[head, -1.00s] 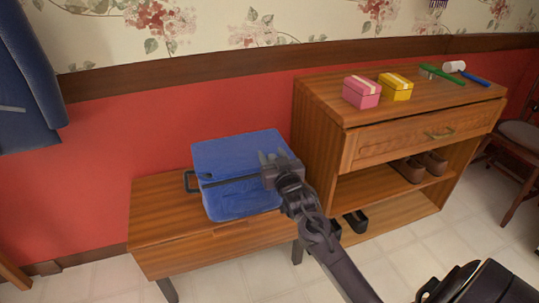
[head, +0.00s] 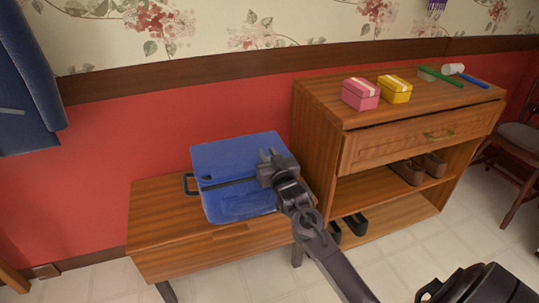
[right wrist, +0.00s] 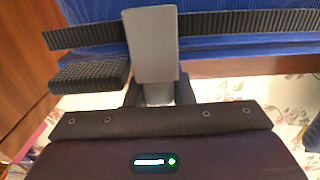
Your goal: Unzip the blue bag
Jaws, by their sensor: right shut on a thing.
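The blue bag (head: 238,155) lies on a low wooden bench, with a dark zip line (head: 226,183) running across its middle from the left side. My right gripper (head: 268,160) is at the right part of this line, against the bag, shut on what appears to be the zip pull, which its fingers hide. In the right wrist view, the gripper (right wrist: 150,60) is in front of the blue fabric and black ribbed zip bands (right wrist: 235,25). Two bands lie apart at the left. My left gripper is out of view.
The bench (head: 160,215) stands beside a taller wooden cabinet (head: 325,120). On the cabinet are a pink box (head: 361,94), a yellow box (head: 395,89) and brush-like items (head: 450,77). Shoes (head: 432,166) sit on its shelves. A dark handle (head: 188,184) sticks out at the bag's left.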

